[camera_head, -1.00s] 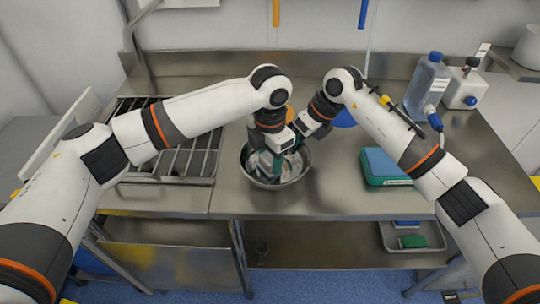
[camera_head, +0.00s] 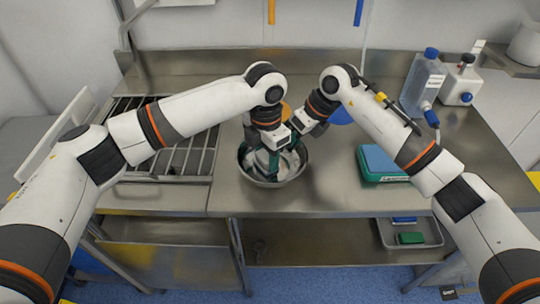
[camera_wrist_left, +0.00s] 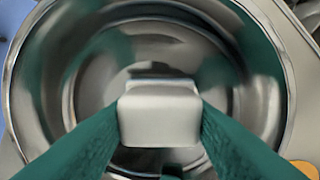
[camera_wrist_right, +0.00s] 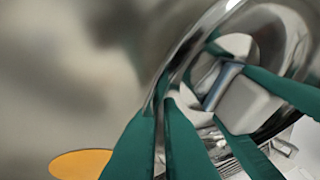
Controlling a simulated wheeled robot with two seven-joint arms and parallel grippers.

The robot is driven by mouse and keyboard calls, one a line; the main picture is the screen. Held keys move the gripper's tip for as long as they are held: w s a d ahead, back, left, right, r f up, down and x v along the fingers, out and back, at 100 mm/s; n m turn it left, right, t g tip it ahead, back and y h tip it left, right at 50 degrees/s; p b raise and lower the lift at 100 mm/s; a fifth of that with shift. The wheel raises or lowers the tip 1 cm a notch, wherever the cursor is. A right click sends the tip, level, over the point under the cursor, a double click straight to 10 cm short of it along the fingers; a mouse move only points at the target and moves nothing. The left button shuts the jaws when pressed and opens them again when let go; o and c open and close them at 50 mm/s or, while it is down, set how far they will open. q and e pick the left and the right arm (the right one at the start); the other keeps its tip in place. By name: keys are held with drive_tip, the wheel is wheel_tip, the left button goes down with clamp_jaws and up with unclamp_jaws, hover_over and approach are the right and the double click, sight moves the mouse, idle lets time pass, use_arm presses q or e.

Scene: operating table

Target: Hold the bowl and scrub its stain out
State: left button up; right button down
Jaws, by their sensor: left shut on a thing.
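The steel bowl (camera_head: 302,172) sits on the metal worktop at the middle. It also fills the left wrist view (camera_wrist_left: 235,30). My left gripper (camera_head: 272,165) points down into the bowl. Its green fingers are shut on a white block-shaped scrubber (camera_wrist_left: 158,115), held over or against the bowl's inside; contact is unclear. My right gripper (camera_wrist_right: 162,105) is at the bowl's rim, with one finger on each side of the steel wall, pinching it. The scrubber also shows in the right wrist view (camera_wrist_right: 245,105). I cannot make out a stain; dark green patches inside look like finger reflections.
A teal-and-blue box (camera_head: 383,165) lies right of the bowl. A drying rack (camera_head: 185,160) is at the left. A blue-capped bottle (camera_head: 424,85) and a white container (camera_head: 462,84) stand at the back right. An orange disc (camera_wrist_right: 80,163) lies near the bowl.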

use_arm(q)
drive_tip(key=shift+s+d, duration=0.75)
drive_tip(key=shift+w+a, duration=0.85)
drive_tip(key=shift+w, duration=0.05)
drive_tip(key=shift+s+d+f, duration=0.1)
drive_tip(key=shift+s+d, duration=0.75)
drive_tip(key=shift+w+a, duration=0.8)
drive_tip(key=shift+a, duration=0.1)
drive_tip(key=shift+d, duration=0.1)
